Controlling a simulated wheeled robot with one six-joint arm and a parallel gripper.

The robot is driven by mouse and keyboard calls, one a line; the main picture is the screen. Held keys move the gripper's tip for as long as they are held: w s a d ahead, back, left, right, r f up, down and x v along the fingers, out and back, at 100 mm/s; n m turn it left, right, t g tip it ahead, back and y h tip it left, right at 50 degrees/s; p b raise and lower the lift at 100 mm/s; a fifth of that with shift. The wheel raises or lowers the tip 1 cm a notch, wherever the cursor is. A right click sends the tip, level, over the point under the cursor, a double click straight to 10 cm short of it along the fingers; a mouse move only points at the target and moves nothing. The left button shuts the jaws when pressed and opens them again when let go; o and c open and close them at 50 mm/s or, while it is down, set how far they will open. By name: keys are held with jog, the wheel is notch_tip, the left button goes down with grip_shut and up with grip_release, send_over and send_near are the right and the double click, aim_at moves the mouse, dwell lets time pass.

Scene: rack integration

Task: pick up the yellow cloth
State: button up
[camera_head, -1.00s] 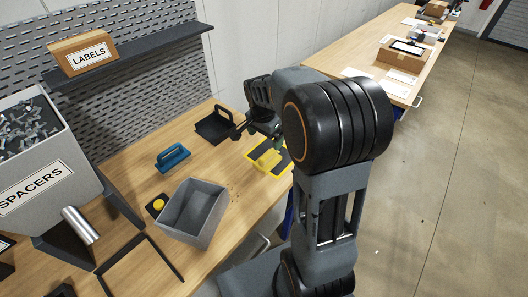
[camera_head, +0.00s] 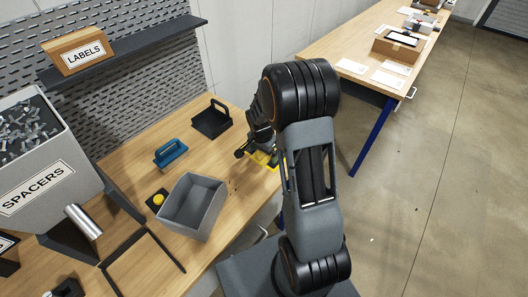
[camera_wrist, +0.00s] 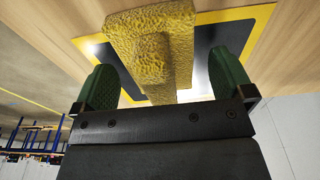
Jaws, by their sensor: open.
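The yellow cloth (camera_wrist: 150,45) is a rough-textured lump with a raised ridge. It lies on a dark mat with a yellow border (camera_wrist: 262,18). In the wrist view my gripper (camera_wrist: 166,78) is open, with its two green fingers on either side of the cloth's ridge and visible gaps on both sides. In the head view the cloth (camera_head: 262,158) shows only in part, because my gripper (camera_head: 251,150) and arm cover much of it and the mat near the bench's right edge.
On the wooden bench (camera_head: 130,180) are an empty grey bin (camera_head: 192,205), a blue-handled tool (camera_head: 170,153), a black handled tray (camera_head: 212,119) and a yellow button (camera_head: 158,199). A spacers bin (camera_head: 35,160) stands at left. A pegboard and shelf close off the back.

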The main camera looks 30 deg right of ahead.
jog(key=shift+f, duration=0.35)
jog(key=c, duration=1)
jog(key=shift+r, duration=0.15)
jog(key=shift+r, duration=0.55)
jog(key=s+d+r+b, duration=0.1)
jog(key=s+r, duration=0.3)
jog(key=s+d+r+b, duration=0.1)
jog(key=s+r, duration=0.2)
jog(key=s, duration=0.2)
jog(key=s+d+r+b, duration=0.1)
jog(key=s+r, duration=0.3)
jog(key=shift+s+d+r, duration=0.1)
jog(key=shift+s+r, duration=0.25)
